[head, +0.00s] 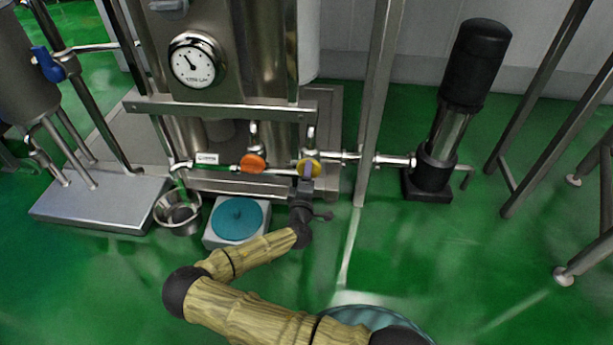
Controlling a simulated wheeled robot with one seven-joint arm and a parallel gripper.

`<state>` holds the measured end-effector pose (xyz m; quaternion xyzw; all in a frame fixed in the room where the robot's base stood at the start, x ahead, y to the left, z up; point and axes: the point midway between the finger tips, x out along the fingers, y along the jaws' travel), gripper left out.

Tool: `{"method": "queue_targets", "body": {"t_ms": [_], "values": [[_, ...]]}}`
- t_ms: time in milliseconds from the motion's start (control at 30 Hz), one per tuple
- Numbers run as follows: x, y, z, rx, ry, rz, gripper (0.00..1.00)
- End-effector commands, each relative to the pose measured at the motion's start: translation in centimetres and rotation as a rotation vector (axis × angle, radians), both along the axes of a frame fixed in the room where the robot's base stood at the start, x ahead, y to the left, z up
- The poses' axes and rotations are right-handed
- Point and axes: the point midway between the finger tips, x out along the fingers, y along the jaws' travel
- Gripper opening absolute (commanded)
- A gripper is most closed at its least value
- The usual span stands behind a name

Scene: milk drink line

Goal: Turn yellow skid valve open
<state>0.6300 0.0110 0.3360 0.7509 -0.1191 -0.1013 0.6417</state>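The yellow skid valve (314,168) is a small round yellow handle on the low pipe of the steel skid, right of an orange valve (253,163). My gripper (305,178) is at the yellow valve, its tip overlapping the front of the handle. A purple part shows at the gripper tip against the yellow. The arm reaches up from the bottom of the view, and the gripper hides part of the handle. I cannot tell whether the fingers are closed on it or only touching.
A pressure gauge (193,62) sits above a steel crossbar (225,108). A black pump (474,65) stands right, joined by the pipe. A steel bucket (179,212) and a teal-topped box (238,218) stand on the floor left of my gripper.

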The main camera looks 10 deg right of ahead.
Motion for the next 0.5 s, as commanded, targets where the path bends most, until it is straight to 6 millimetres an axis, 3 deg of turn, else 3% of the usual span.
{"method": "queue_targets", "body": {"t_ms": [500], "values": [[-0.05, -0.03, -0.25, -0.165, 0.057, -0.001, 0.44]]}}
